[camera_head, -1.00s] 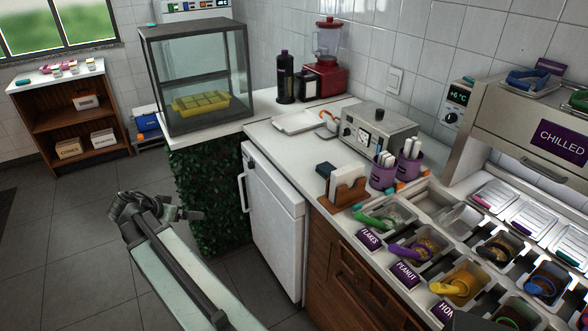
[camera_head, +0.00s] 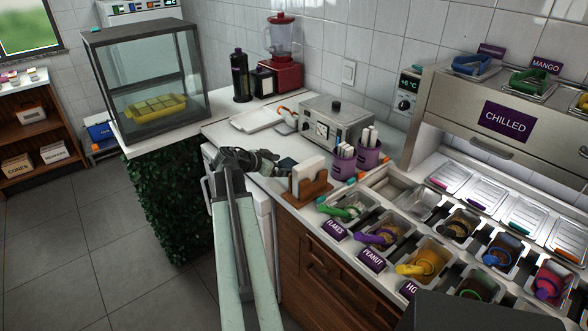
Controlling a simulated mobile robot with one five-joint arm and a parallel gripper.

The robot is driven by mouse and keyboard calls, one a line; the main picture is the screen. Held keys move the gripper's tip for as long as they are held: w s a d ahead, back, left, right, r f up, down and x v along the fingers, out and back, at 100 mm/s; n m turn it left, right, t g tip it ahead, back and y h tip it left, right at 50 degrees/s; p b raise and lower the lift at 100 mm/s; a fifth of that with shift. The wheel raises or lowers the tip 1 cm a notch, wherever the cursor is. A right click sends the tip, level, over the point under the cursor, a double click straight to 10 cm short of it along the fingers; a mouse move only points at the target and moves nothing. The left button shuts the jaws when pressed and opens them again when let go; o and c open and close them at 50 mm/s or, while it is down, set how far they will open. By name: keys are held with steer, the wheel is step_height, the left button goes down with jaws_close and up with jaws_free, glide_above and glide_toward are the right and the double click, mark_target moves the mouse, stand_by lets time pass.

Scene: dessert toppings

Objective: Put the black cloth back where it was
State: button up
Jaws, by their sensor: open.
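A small dark, flat piece (camera_head: 287,165), which may be the black cloth, lies on the white counter just left of the wooden napkin holder (camera_head: 309,190). It is too small to tell for sure. My gripper (camera_head: 266,160) is over the near left edge of the counter, with its dark fingers pointing right towards this piece. The fingers are open, and I see nothing held between them. I cannot tell whether a fingertip touches the dark piece.
A steel appliance (camera_head: 334,127) and purple cups (camera_head: 368,156) stand behind the napkin holder. White trays (camera_head: 258,118) lie further back. Topping bins (camera_head: 424,262) with coloured scoops fill the right. A glass display case (camera_head: 150,85) stands at left.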

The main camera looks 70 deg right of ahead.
mark_target(292, 165)
steer(key=b+x, duration=0.2)
steer(key=x, duration=0.2)
steer(key=shift+d+f+b, duration=0.25)
steer(key=shift+d+b, duration=0.05)
steer(key=shift+s+d, duration=0.15)
steer(key=shift+d, duration=0.05)
steer(key=shift+r, duration=0.1)
steer(key=c, duration=1.2)
step_height(292, 165, up, 10)
steer(key=p, duration=1)
steer(key=shift+p, duration=0.3)
